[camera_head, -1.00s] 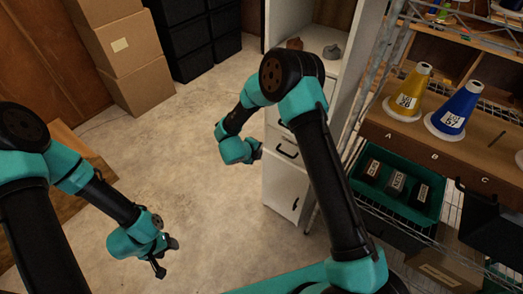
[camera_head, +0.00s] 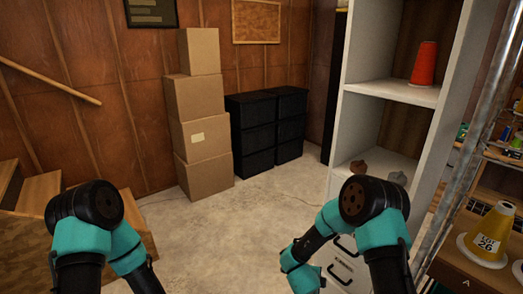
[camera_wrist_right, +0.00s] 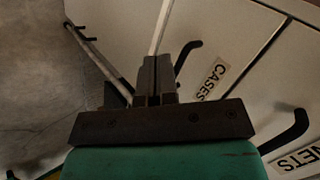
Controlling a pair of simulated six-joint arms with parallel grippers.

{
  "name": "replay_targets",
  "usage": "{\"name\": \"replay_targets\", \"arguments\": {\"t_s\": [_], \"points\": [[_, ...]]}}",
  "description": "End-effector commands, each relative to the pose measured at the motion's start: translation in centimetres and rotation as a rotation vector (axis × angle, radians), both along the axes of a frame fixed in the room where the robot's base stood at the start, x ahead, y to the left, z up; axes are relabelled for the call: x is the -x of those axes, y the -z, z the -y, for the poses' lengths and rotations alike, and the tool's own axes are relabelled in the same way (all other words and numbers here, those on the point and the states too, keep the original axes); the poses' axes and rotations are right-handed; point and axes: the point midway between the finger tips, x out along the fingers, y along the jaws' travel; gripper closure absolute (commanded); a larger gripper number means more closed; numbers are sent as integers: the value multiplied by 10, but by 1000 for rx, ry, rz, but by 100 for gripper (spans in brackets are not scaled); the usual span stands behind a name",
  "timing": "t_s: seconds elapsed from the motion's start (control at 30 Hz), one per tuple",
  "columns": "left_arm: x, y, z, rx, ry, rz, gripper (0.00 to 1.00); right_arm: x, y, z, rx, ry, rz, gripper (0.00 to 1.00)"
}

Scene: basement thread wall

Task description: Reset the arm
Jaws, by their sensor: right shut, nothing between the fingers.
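My right gripper (camera_wrist_right: 153,78) shows in the right wrist view, its two dark fingers together with nothing between them. It points towards white drawer fronts (camera_wrist_right: 215,30) with dark handles and labels, one reading "CASES". I cannot tell how far it is from them. My left arm (camera_head: 88,215) bends at the lower left. Its gripper is out of view.
A white shelf cabinet (camera_head: 390,91) with an orange cone (camera_head: 425,63) stands right of centre. A yellow cone (camera_head: 488,238) is at the right edge. Stacked cardboard boxes (camera_head: 207,155) and black drawers (camera_head: 262,130) stand at the back. Wooden steps (camera_head: 40,188) are left. Concrete floor between is clear.

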Motion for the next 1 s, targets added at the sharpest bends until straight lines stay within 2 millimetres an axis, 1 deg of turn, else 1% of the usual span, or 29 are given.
{"name": "replay_targets", "arguments": {"t_s": [0.03, 0.1, 0.17, 0.27, 0.37, 0.4, 0.47, 0.5, 0.57, 0.6, 0.7, 0.8, 0.83, 0.9, 1.0], "points": [[0, 0, 0, 0, 0, 0, 46, 11, 8, 7, 16, -104, -49, 100], [0, 0, 0, 0, 0, 0, 46, 26, 17, 13, 35, -261, -111, 100], [0, 0, 0, 0, 0, 0, 46, 40, 24, 17, 50, -397, -163, 100], [0, 0, 0, 0, 0, 0, 46, 67, 36, 22, 66, -627, -248, 100], [0, 0, 0, 0, 0, 0, 46, 98, 44, 24, 74, -860, -323, 100], [0, 0, 0, 0, 0, 0, 46, 112, 47, 24, 74, -954, -350, 100], [0, 0, 0, 0, 0, 0, 46, 134, 51, 24, 72, -1098, -387, 100], [0, 0, 0, 0, 0, 0, 46, 149, 53, 24, 69, -1193, -410, 100], [0, 0, 0, 0, 0, 0, 46, 172, 54, 23, 64, -1336, -435, 100], [0, 0, 0, 0, 0, 0, 46, 186, 54, 23, 58, -1422, -448, 100], [0, 0, 0, 0, 0, 0, 46, 216, 53, 21, 45, -1605, -467, 100], [0, 0, 0, 0, 0, 0, 46, 234, 52, 20, 37, -1717, -471, 100], [0, 0, 0, 0, 0, 0, 46, 237, 51, 20, 36, -1736, -471, 100], [0, 0, 0, 0, 0, 0, 46, 241, 51, 19, 35, -1761, -471, 100], [0, 0, 0, 0, 0, 0, 46, 241, 51, 19, 36, -1763, -471, 100]]}}
